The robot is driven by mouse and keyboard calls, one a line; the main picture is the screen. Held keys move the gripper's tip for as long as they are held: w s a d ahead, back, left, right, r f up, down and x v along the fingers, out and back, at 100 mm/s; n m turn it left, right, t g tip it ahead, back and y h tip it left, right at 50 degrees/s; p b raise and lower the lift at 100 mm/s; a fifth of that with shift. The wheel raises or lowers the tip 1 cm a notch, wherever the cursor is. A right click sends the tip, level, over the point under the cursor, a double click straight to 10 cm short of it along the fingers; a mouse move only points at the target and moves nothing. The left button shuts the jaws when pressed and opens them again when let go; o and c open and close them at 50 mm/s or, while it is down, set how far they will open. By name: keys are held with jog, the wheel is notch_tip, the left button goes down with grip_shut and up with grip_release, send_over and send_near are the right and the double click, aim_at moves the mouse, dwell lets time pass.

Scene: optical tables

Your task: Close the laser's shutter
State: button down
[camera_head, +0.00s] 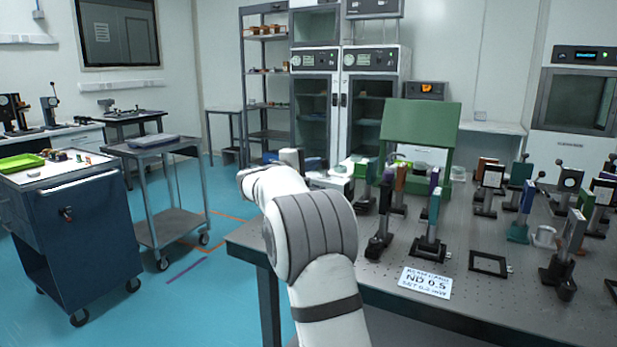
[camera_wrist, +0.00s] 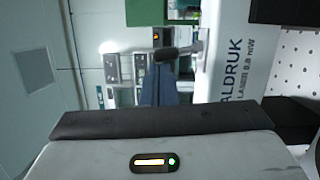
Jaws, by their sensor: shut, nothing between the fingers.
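The white laser (camera_wrist: 240,75) fills the right of the wrist view and bears sideways lettering that includes "LASER 0.8 mW". A dark rounded lever (camera_wrist: 181,52) sticks out at its left end; I take this as the shutter lever. My gripper (camera_wrist: 160,70) shows as narrow blue-grey fingers, shut and empty. Their tips are close to the lever, just below it in the picture; I cannot tell whether they touch.
The optical table (camera_head: 395,270) holds many posts and mounts on its right. A green panel (camera_head: 420,122) stands behind them. A label card (camera_head: 426,282) reading "ND 0.5" lies near the front.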

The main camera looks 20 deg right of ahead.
jog(key=m+b, duration=0.1)
jog(key=b, duration=0.1)
jog(key=s+d+m+b, duration=0.1)
jog(key=m, duration=0.1)
jog(key=shift+r+m+y+b, duration=0.15)
jog(key=shift+m+y+b, duration=0.15)
jog(key=shift+y+b, duration=0.1)
jog(key=shift+r+p, duration=0.25)
jog(key=shift+p, duration=0.05)
jog(key=shift+a, duration=0.25)
jog(key=b+v, duration=0.2)
jog(key=v, duration=0.7)
jog(key=shift+s+a+r, duration=0.25)
jog(key=shift+r, duration=0.1)
